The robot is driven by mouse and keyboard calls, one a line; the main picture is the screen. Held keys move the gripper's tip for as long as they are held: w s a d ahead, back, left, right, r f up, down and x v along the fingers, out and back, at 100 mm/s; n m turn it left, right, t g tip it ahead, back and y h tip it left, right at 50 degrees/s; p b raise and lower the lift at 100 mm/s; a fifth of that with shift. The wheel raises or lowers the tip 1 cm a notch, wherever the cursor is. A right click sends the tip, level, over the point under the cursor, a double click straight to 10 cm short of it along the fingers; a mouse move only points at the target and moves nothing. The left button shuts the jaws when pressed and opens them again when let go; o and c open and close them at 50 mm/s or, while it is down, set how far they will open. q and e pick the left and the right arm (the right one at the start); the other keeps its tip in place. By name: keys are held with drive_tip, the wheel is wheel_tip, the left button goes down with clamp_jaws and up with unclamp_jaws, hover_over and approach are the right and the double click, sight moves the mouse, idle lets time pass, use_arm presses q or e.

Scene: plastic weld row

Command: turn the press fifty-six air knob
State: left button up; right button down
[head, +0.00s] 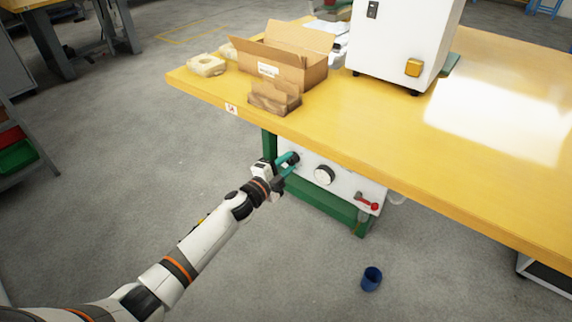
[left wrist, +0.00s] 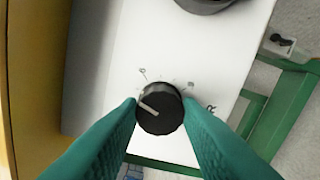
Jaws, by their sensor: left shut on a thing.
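The air knob (left wrist: 160,108) is a round black knob with a pale pointer line, on a white panel (left wrist: 150,45) with printed marks around it. In the left wrist view the pointer is directed to the upper left. My left gripper (left wrist: 159,112) has teal fingers, one on each side of the knob, shut on it. In the head view the left gripper (head: 290,161) reaches the left end of the white panel under the table, and its fingers partly cover the knob. My right gripper is in neither view.
A pressure gauge (head: 324,175) and a red-handled valve (head: 368,202) sit right of the knob on the panel. The yellow tabletop (head: 400,140) overhangs it, bearing an open cardboard box (head: 290,58) and a white machine (head: 400,45). A blue cup (head: 371,279) stands on the floor.

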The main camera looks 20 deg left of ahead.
use_arm(q)
drive_tip(key=shift+f, duration=0.1)
drive_tip(key=o, duration=1)
drive_tip(key=shift+c, duration=0.2)
drive_tip(key=p+v, duration=0.2)
drive_tip(key=v, duration=1)
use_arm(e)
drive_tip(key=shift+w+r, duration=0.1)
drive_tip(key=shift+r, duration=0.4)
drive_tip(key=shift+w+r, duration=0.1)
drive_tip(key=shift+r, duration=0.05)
